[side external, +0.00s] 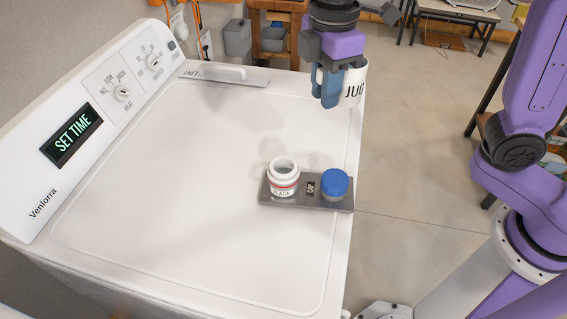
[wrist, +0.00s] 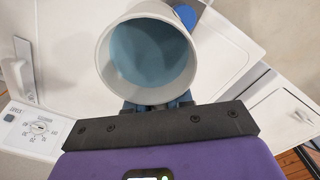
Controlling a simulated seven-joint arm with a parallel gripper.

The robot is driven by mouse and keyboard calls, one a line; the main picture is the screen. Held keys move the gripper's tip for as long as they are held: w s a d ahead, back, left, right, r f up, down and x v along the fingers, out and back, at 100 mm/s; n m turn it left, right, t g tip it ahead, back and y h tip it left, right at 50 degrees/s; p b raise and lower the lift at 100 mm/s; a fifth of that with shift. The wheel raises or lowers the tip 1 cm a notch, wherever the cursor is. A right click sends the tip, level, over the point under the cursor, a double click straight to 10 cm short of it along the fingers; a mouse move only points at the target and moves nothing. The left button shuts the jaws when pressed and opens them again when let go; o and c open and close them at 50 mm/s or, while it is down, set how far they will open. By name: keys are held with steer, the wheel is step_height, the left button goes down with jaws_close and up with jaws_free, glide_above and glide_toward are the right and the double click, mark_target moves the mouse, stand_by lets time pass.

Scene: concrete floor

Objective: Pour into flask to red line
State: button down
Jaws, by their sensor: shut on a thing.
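A white jug (side external: 353,84) with the label JUG is held in the air by my gripper (side external: 329,84), which is shut on it above the far right part of the white machine top. In the wrist view the jug (wrist: 107,60) is seen from above with blue-grey contents or inside; which of these I cannot tell. The white flask (side external: 284,179), with a red line around it and an open mouth, stands upright on a grey tray (side external: 311,204). The jug is apart from the flask, beyond it and higher up. The flask is hidden in the wrist view.
A blue cap (side external: 335,181) sits on the tray's right end, beside a small dark label. The white machine (side external: 190,170) has a raised control panel at left with knobs and a SET TIME display (side external: 72,135). Most of its top is clear.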

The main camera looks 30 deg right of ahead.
steer(key=shift+w+a+f+n, duration=1.1)
steer(key=shift+w+a+n, duration=2.95)
steer(key=shift+a+n, duration=1.7)
steer(key=shift+m, duration=0.65)
steer(key=f, duration=1)
steer(key=a+f, duration=0.1)
steer(key=f, duration=0.4)
steer(key=shift+f, duration=0.35)
steer(key=shift+s+t, duration=0.2)
steer(key=shift+t, duration=0.1)
steer(key=shift+s+d+r+t+y, duration=0.15)
steer(key=shift+s+t, duration=0.1)
steer(key=shift+t, duration=0.2)
steer(key=shift+s+a+r+t+y, duration=0.15)
steer(key=shift+s+t, duration=0.1)
steer(key=shift+t, duration=0.2)
steer(key=shift+s+d+r+t, duration=0.2)
steer(key=shift+s+r+t, duration=0.15)
steer(key=shift+r+t, duration=0.3)
steer(key=shift+s+d+r+t+y, duration=0.15)
steer(key=shift+s+r+t+y, duration=0.25)
steer(key=shift+r+t, duration=0.45)
steer(key=shift+s+d+r+t+y, duration=0.2)
steer(key=shift+s+r+t, duration=0.45)
steer(key=shift+r, duration=0.25)
